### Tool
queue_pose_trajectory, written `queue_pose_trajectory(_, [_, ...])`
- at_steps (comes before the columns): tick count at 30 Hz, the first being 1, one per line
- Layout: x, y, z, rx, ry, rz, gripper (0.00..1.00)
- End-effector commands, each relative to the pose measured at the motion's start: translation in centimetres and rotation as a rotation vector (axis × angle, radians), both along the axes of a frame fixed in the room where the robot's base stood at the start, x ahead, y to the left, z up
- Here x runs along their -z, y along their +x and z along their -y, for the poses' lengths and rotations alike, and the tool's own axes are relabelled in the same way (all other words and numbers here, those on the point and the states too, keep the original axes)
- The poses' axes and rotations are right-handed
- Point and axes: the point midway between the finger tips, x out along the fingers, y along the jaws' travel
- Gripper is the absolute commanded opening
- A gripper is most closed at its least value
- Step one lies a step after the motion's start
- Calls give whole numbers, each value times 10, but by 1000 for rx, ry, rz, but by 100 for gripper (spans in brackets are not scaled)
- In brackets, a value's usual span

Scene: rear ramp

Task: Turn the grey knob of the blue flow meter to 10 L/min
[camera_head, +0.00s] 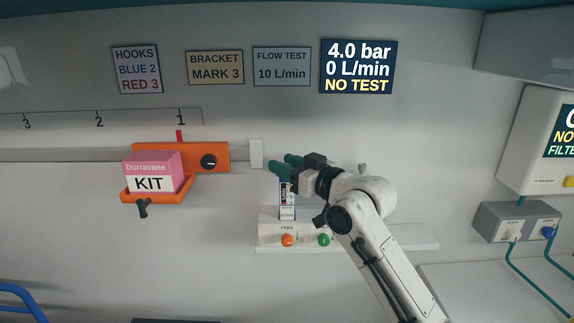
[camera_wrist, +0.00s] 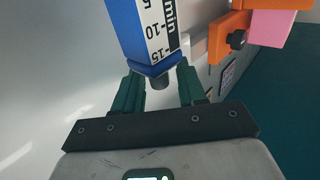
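The blue flow meter (camera_wrist: 144,36) shows in the wrist view with a white scale face marked 5, 10 and 15. Its grey knob (camera_wrist: 159,83) sticks out at the end beside the 15 mark. My gripper (camera_wrist: 159,82) has its two green fingers apart, one on each side of the knob, with visible space between; contact is not seen. In the head view the flow meter (camera_head: 287,203) stands upright on the wall, its top end hidden by my gripper (camera_head: 282,166). The display (camera_head: 358,67) reads 4.0 bar, 0 L/min, NO TEST.
A sign (camera_head: 282,66) reads FLOW TEST 10 L/min. An orange bracket (camera_head: 215,156) with a pink kit box (camera_head: 152,172) sits on the rail left of my gripper. Orange (camera_head: 287,240) and green (camera_head: 323,240) knobs sit below the flow meter.

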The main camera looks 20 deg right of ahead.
Motion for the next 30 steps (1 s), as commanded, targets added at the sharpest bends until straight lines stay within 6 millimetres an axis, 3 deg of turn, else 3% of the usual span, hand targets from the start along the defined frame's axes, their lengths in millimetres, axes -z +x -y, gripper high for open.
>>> queue_pose_trajectory(13, [0, 0, 0, 0, 1, 0, 0])
queue_pose_trajectory(30, [-1, -1, -4, 118, 2, -5, 0])
